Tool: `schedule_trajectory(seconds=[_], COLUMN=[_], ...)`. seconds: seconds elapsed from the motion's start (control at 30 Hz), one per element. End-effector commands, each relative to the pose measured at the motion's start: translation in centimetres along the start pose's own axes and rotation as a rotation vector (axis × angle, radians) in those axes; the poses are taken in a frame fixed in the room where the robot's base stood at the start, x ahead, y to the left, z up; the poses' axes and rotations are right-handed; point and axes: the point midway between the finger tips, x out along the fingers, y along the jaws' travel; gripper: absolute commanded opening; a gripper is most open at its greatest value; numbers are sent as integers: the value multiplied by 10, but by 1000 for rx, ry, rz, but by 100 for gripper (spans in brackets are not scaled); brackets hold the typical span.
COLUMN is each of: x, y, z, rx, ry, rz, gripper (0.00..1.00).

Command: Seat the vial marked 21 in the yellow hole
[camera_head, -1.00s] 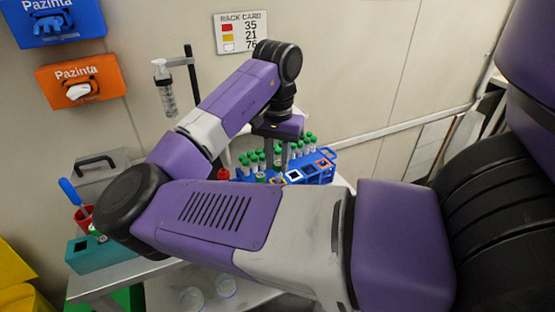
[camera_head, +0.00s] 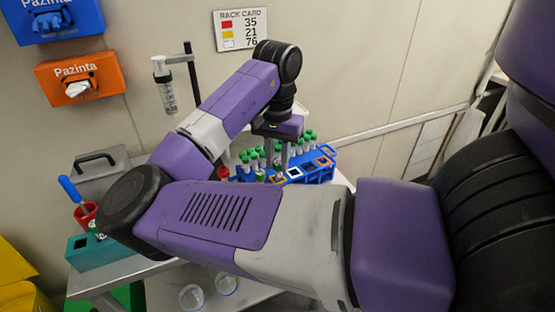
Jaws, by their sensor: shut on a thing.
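My gripper (camera_head: 279,158) points down over the left part of a blue rack (camera_head: 318,178). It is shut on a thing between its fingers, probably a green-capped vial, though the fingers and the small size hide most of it. The rack's front row has square colour-marked holes: a white one (camera_head: 294,174), an orange-red one (camera_head: 323,162) and, by the fingers, a yellowish one (camera_head: 278,179). Several green-capped vials (camera_head: 306,139) stand upright in the back rows. Vial numbers are too small to read. The rack card (camera_head: 240,30) pairs red with 35, yellow with 21, white with 76.
A red-capped item (camera_head: 223,173) stands left of the rack. A stand (camera_head: 191,75) with a clear tube is behind. Two clear round dishes (camera_head: 191,297) lie below.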

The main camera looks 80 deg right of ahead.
Motion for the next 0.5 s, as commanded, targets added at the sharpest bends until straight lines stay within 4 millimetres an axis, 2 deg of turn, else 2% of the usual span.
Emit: schedule_trajectory(seconds=[0.5], x=[8], y=[0], z=[0], rx=[-1], ry=[0], rz=[0], gripper=[0])
